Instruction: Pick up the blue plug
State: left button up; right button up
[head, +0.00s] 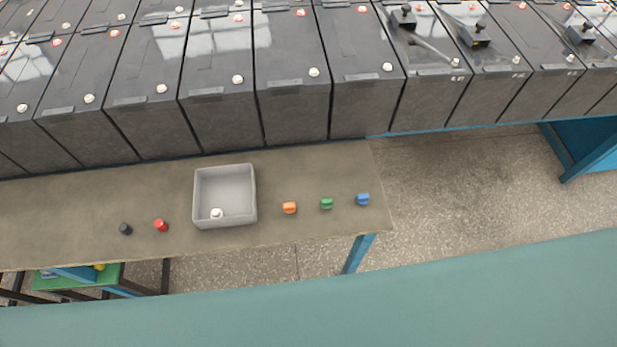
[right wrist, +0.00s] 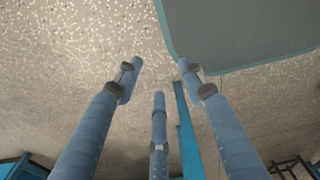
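The blue plug (head: 363,199) stands on the brown bench (head: 300,180) near its right end, in the head view. It is the rightmost of a row with a green plug (head: 326,204) and an orange plug (head: 290,208). My right gripper (right wrist: 160,75) shows only in the right wrist view. Its three fingers are spread apart with nothing between them, over speckled floor. No plug shows in that view, so the gripper is away from the blue plug. My left gripper is in neither view.
A grey bin (head: 224,170) with a white cap (head: 216,213) inside stands left of the orange plug. A red plug (head: 160,225) and a black plug (head: 125,229) are farther left. Tall dark batteries (head: 293,110) line the bench's back. Floor (head: 450,180) is open to the right.

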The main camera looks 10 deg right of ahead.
aim_at(361, 199)
jog(key=z, duration=0.8)
